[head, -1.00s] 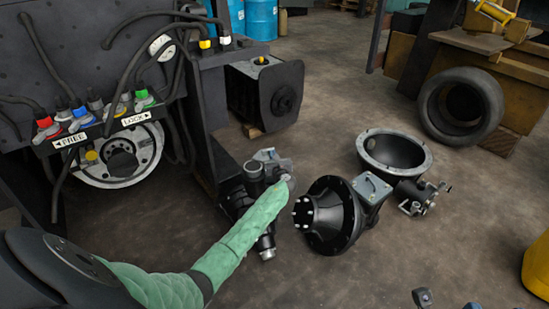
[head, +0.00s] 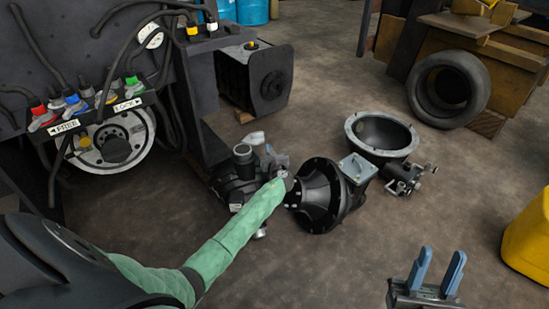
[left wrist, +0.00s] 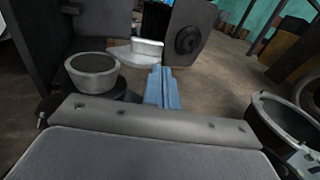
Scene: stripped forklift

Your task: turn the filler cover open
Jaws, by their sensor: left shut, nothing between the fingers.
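The filler neck (head: 243,152) is a short dark cylinder on a black axle part on the floor. In the left wrist view the neck (left wrist: 92,72) has a pale rim and a dark top. A light grey piece with an upright tab, seemingly the filler cover (left wrist: 140,50), sits behind and right of the neck; in the head view the cover (head: 254,138) shows just behind it. My right gripper (head: 441,258) is open and empty, lower right.
A black bell-shaped housing (head: 322,195) lies right of my left wrist, with a round open casing (head: 382,136) behind it. The forklift's hose-covered panel (head: 90,60) stands left. A tire (head: 448,90) leans on wood at the right.

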